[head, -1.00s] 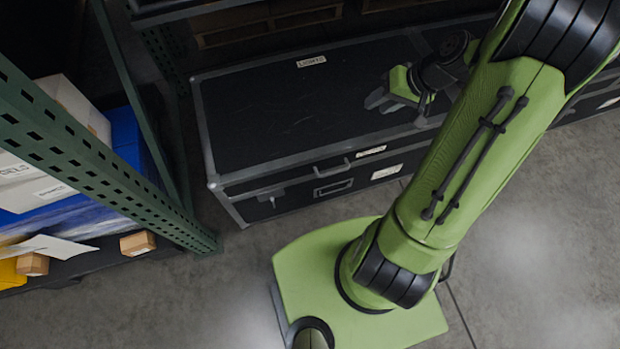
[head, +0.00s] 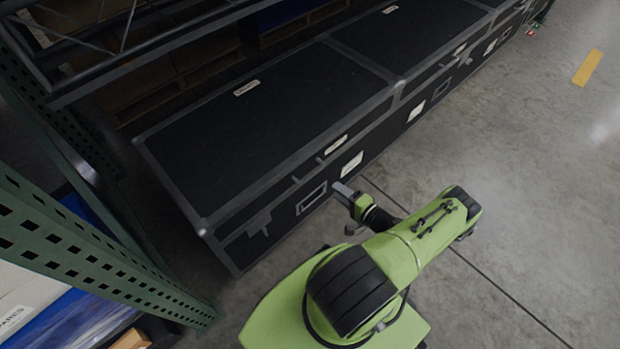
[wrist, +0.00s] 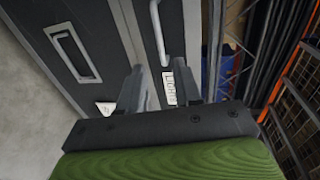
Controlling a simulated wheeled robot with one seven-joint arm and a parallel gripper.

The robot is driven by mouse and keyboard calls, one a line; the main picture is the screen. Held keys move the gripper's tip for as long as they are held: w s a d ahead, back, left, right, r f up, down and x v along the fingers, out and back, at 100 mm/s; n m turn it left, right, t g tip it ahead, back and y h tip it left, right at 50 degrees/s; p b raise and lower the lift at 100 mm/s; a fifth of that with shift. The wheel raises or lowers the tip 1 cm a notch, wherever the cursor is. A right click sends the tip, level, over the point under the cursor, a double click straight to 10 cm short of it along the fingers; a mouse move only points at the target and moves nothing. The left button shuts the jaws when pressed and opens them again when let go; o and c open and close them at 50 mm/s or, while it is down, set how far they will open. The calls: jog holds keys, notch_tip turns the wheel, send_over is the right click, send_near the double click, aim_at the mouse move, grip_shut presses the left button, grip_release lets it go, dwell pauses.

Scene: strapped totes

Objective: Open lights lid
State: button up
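The lights case is a long black case with grey metal edging. Its closed lid (head: 270,115) carries a white label (head: 246,89). On the front, a grey bar handle (head: 306,169) sits by a second label (head: 335,145); the handle also shows in the wrist view (wrist: 160,32), beside a label reading LIGHTS (wrist: 170,88). My gripper (head: 344,191) is low in front of the case's front face, right of the recessed handle (head: 311,198). In the wrist view my gripper (wrist: 172,85) has its two fingers apart, with nothing held. The bar handle is beyond the fingertips.
Another black case (head: 420,40) adjoins on the right. A green perforated rack post (head: 90,255) stands at the left, and a shelf overhangs behind. Open concrete floor (head: 530,190) lies at the right. A wire-mesh structure (wrist: 295,120) shows at the wrist view's right.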

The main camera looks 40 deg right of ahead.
aim_at(313, 174)
jog(key=w+b, duration=0.1)
jog(key=w, duration=0.3)
jog(key=w+f+b, duration=0.1)
jog(key=w, duration=0.3)
jog(key=w+f+b, duration=0.1)
jog(key=w, duration=0.3)
jog(key=shift+w+a+f, duration=0.1)
jog(key=shift+a+f, duration=0.15)
grip_shut()
